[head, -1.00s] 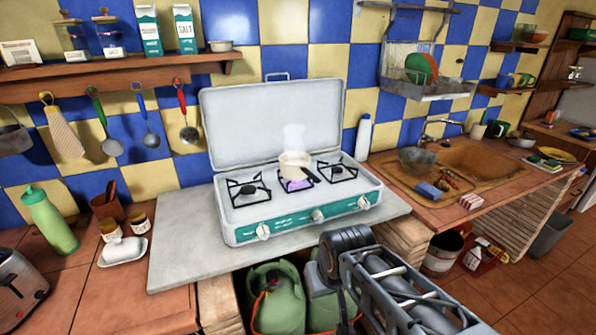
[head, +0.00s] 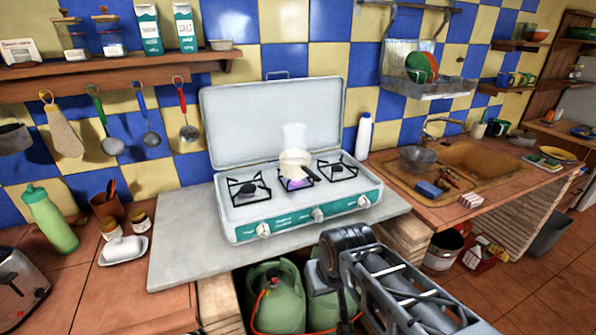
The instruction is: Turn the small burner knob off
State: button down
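A white camping stove (head: 230,205) with its lid raised stands on a grey slab. Its teal front panel carries a left knob (head: 263,230), a middle knob (head: 318,214) and a right knob (head: 363,201). I cannot tell from the panel marks which one is for the small burner. A bluish-purple glow (head: 297,183) shows at the middle burner, under a small cream pot (head: 293,161) with pale steam above it. The left burner (head: 249,190) and right burner (head: 336,171) are bare, with no flame visible. My arm shows at the lower right, in front of the stove; my gripper is not visible.
Green gas bottles (head: 276,300) stand beneath the slab (head: 180,235). A white bottle (head: 364,135) stands behind the stove's right side. A sink (head: 480,160) is at the right; a green bottle (head: 50,220) and toaster (head: 20,283) are at the left. The slab's left part is clear.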

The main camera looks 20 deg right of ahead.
aim_at(317, 214)
jog(key=u, duration=0.05)
jog(key=k, duration=0.5)
jog(key=u, duration=1.4)
jog(key=i, duration=1)
jog(key=z, duration=2.05)
